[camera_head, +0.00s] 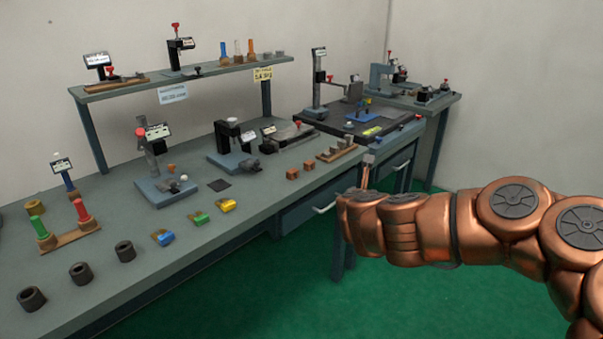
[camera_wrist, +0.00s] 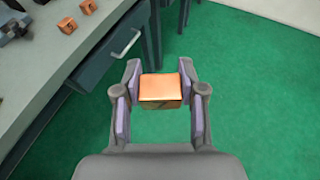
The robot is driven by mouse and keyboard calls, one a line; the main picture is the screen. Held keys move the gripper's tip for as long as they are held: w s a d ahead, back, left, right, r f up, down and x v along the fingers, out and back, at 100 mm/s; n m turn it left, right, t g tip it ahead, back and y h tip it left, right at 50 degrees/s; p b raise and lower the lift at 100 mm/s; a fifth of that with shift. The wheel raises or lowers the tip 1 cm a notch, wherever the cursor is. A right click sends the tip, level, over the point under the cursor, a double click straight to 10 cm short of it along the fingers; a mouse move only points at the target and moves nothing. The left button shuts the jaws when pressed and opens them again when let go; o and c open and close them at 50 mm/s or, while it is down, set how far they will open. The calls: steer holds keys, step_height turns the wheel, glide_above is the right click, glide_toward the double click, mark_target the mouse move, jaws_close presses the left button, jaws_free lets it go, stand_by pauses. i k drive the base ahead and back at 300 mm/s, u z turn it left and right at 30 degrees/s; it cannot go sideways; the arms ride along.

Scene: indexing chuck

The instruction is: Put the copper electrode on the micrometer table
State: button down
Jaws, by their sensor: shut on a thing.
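My gripper (camera_wrist: 160,92) is shut on a copper-coloured block, the copper electrode (camera_wrist: 160,86), held between the two finger pads. The block has a dark mark on its near face. In the head view my gripper (camera_head: 367,172) is beyond the front edge of the bench, over the floor; the held block is hard to make out there. Several gauge stands with displays are on the bench, including a stand at left centre (camera_head: 158,188) and a black-headed one behind it (camera_head: 231,155). I cannot tell which is the micrometer table.
Two similar copper blocks (camera_head: 292,173) sit near the bench edge (camera_head: 250,212). Blue, green and yellow pieces (camera_head: 200,217) and dark rings (camera_head: 79,273) lie on the left. A raised shelf (camera_head: 190,76) spans the back. A drawer handle (camera_head: 325,208) projects below the bench.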

mark_target(249, 162)
steer(key=u, duration=0.55)
steer(key=i, duration=0.3)
steer(key=u, duration=0.9)
steer(key=i, duration=1)
steer(key=u, duration=0.1)
